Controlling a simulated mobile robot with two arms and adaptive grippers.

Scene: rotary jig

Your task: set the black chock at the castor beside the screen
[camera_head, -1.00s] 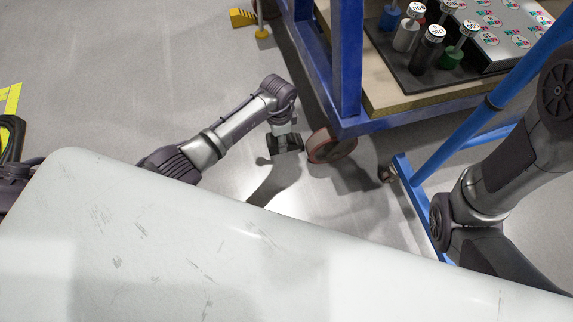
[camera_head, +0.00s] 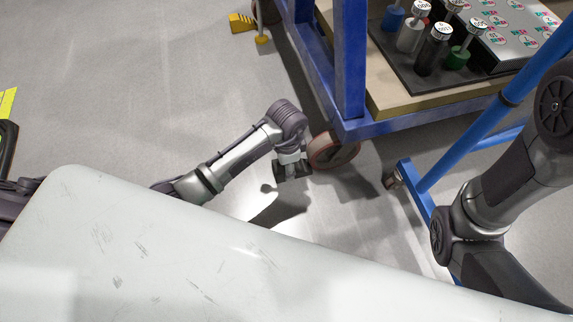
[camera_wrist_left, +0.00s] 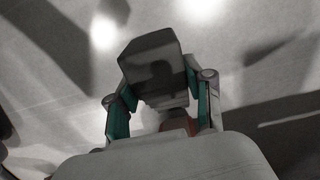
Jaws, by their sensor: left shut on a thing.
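My left gripper (camera_head: 290,160) reaches down to the left of the blue trolley's castor (camera_head: 335,151), which has a reddish-brown wheel. It is shut on the black chock (camera_head: 292,171), a dark block just left of the wheel. Whether the chock touches the wheel or floor cannot be told. In the left wrist view the chock (camera_wrist_left: 150,62) fills the space ahead of the fingers (camera_wrist_left: 163,98). A blue frame, which seems to be the screen's, stands right of the castor on its own small castor (camera_head: 392,180). My right arm shows at the right, but its gripper is hidden.
The blue trolley (camera_head: 349,60) carries a dark tray (camera_head: 395,65) with several weights. A yellow chock (camera_head: 242,22) lies on the floor near its far-left castor. A white surface (camera_head: 160,260) covers the lower foreground.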

